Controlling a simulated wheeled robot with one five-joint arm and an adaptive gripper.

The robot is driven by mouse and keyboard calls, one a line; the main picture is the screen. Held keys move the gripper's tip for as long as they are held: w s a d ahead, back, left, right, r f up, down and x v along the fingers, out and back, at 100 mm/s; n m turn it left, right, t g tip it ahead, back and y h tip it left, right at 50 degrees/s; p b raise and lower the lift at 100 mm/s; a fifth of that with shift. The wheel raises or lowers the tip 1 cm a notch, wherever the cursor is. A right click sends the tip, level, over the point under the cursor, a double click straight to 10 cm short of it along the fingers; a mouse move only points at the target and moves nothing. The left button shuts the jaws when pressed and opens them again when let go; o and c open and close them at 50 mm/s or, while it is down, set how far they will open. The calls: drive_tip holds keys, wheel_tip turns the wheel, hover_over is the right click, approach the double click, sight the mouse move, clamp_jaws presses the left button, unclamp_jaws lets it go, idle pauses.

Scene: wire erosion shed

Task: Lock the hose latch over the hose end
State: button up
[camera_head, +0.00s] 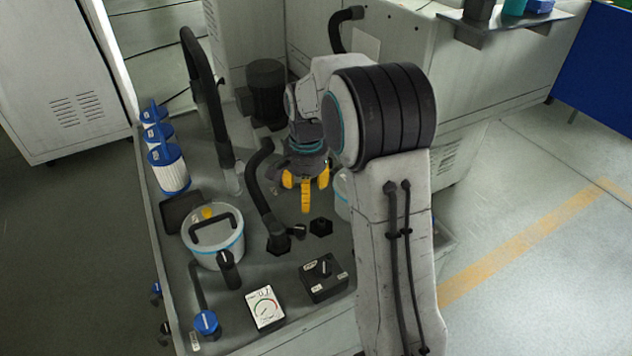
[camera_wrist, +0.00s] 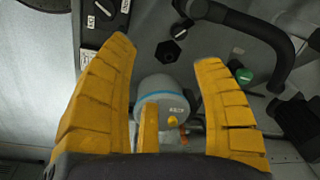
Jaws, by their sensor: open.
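A curved black hose (camera_head: 262,195) stands on the grey deck, its lower end in a dark hex fitting (camera_head: 278,243). It also shows in the wrist view (camera_wrist: 262,35), at the upper right. A small black lever-like piece (camera_head: 298,231), which looks like the hose latch, sits just right of the hose's foot; it also shows in the wrist view (camera_wrist: 183,28). I cannot tell whether it lies over the hose end. My gripper (camera_head: 306,187) has yellow fingers, spread and empty, pointing down above the deck behind the latch. It also shows in the wrist view (camera_wrist: 165,55).
A separate black hex fitting (camera_head: 321,227) lies right of the latch. A black dial box (camera_head: 325,278) and white gauge (camera_head: 265,307) stand in front. A lidded white pot (camera_head: 214,238) is to the left. Another canister (camera_wrist: 160,88) and a green cap (camera_wrist: 243,75) are near my fingers.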

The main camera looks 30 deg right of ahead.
drive_tip(key=s+r+n+p, duration=0.1)
drive_tip(key=s+r+n, duration=0.1)
drive_tip(key=s+r, duration=0.2)
drive_tip(key=shift+s+a+r, duration=0.2)
drive_tip(key=shift+a+r, duration=0.05)
drive_tip(key=shift+r, duration=0.25)
